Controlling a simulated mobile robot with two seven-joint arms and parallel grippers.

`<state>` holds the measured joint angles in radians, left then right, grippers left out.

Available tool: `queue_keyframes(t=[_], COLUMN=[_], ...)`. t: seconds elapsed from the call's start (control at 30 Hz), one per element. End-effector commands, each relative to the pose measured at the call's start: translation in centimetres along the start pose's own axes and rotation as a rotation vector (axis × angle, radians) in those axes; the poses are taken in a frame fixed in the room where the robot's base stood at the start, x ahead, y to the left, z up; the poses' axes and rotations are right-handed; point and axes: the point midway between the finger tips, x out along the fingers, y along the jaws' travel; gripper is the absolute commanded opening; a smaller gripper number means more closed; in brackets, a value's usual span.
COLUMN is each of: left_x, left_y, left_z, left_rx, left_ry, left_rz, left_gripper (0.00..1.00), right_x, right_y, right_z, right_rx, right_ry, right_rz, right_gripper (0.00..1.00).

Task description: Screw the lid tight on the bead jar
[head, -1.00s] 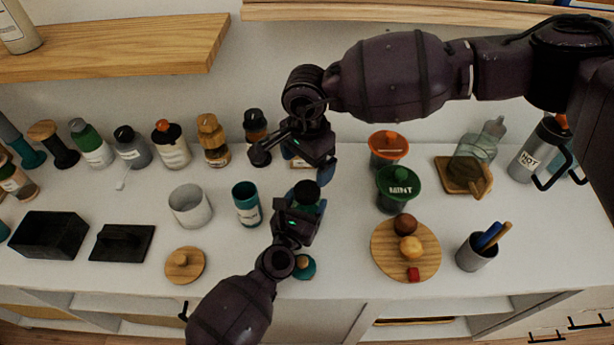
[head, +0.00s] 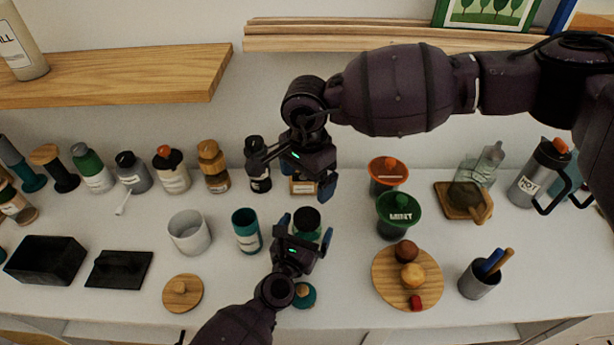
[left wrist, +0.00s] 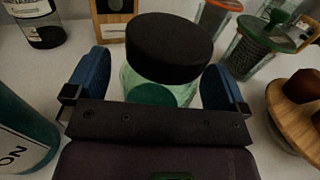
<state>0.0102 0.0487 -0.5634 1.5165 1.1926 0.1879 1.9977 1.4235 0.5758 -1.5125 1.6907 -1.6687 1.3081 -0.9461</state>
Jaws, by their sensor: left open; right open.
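The bead jar (head: 306,235) stands on the white counter, a greenish clear jar with green contents, also in the left wrist view (left wrist: 156,92). Its black lid (head: 306,217) sits on top; in the left wrist view the wide lid (left wrist: 168,45) covers the jar's mouth. I cannot tell how tight it is. My left gripper (head: 306,229) is open, with one blue finger on each side of the jar below the lid. My right gripper (head: 295,176) is open and empty, above and behind the jar, clear of the lid.
Left of the jar stand a teal cup (head: 246,231) and a white pot (head: 189,232). Right of it are a green MINT container (head: 398,214) and a round wooden board (head: 398,294) with small items. Several bottles line the back. A teal object (head: 304,296) is partly behind my left arm.

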Motion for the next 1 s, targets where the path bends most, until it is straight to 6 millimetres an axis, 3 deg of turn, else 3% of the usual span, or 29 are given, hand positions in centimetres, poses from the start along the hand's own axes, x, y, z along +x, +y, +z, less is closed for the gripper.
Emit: queue_keyframes(t=[0.27,0.7,1.0], left_x=[-1.8,-9.2,-10.8], left_y=[0.1,0.0,0.0], left_z=[-0.1,-0.2,0.0], left_rx=[-0.001,0.0,0.0], left_ry=[0.002,0.002,0.0], left_rz=[0.001,0.0,-0.001], left_gripper=[1.0,1.0,1.0], right_x=[0.2,1.4,1.6], right_y=[0.0,0.0,0.0], right_z=[0.0,0.0,0.0], right_rx=[0.0,0.0,0.0], right_ry=[-0.001,-0.005,-0.006], right_rz=[0.001,0.005,0.006], right_gripper=[0.92,0.92,0.92])
